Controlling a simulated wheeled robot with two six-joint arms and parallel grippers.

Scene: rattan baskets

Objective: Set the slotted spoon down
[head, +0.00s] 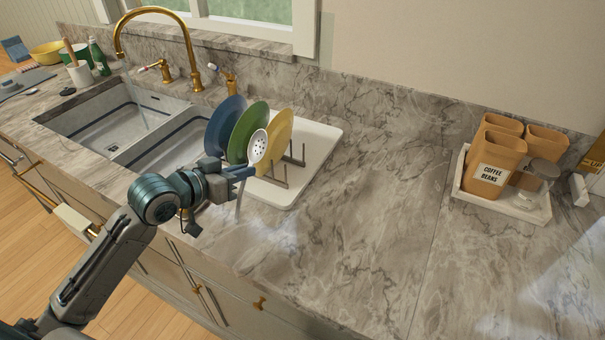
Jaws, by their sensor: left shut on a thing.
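A slotted spoon (258,146) with a pale perforated bowl is held upright, bowl up, with its handle pointing down. My left gripper (240,173) is shut on its handle, over the front part of the counter beside the sink. The spoon's bowl appears in front of the plates in the rack; I cannot tell whether it touches them. The lower handle tip shows below the gripper, near the counter's front edge. My right gripper is not in view.
A white drying tray (318,143) holds a blue plate (224,124), a green plate (247,130) and a yellow plate (279,136). The double sink (110,130) lies left. A canister tray (513,208) stands right. The marble counter (370,220) between is clear.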

